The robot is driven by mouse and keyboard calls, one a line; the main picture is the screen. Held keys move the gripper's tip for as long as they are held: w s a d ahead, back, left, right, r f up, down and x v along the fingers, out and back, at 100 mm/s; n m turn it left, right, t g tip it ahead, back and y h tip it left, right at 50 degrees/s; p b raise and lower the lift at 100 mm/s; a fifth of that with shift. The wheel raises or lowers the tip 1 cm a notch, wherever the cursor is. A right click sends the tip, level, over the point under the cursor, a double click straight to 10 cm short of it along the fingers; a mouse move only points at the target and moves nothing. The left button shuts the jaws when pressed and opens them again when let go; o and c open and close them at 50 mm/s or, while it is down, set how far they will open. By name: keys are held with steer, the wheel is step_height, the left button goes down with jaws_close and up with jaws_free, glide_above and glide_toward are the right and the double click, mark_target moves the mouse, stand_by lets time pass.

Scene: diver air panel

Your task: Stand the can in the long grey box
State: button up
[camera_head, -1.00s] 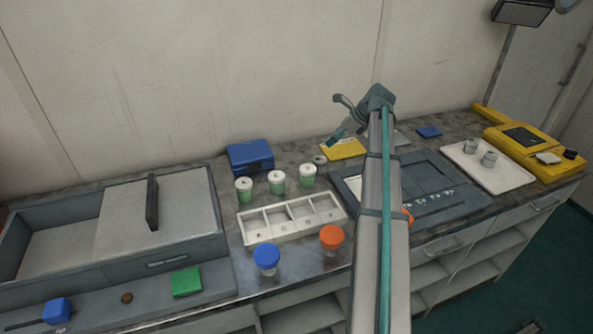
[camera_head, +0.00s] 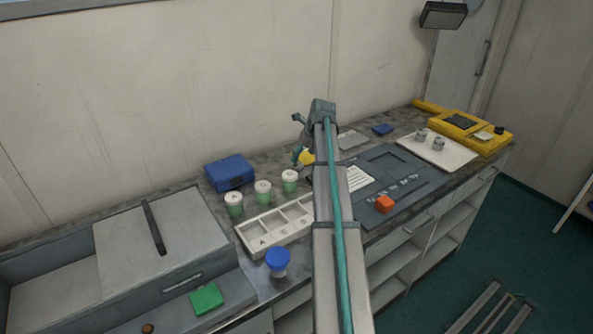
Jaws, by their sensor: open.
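The long grey box (camera_head: 205,268) stands at the left of the counter. Two small grey cylinders, possibly cans (camera_head: 421,136) (camera_head: 438,144), stand on a white tray at the back right. I cannot tell which thing is the task's can. My gripper (camera_head: 299,138) is open above the back of the counter, behind the cups. It appears empty, and my arm hides part of the counter there.
Green-and-white cups (camera_head: 263,192) stand behind a white divided tray (camera_head: 243,241). A blue-lidded jar (camera_head: 277,262) stands in front, with a blue case (camera_head: 229,172) behind. A yellow device (camera_head: 470,130) stands at right.

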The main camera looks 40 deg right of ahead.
mark_target(298, 165)
steer(key=shift+x, duration=1.15)
steer(key=shift+p+x, duration=1.25)
steer(key=shift+x, duration=1.6)
steer(key=c, duration=1.4)
steer(key=shift+r, duration=0.15)
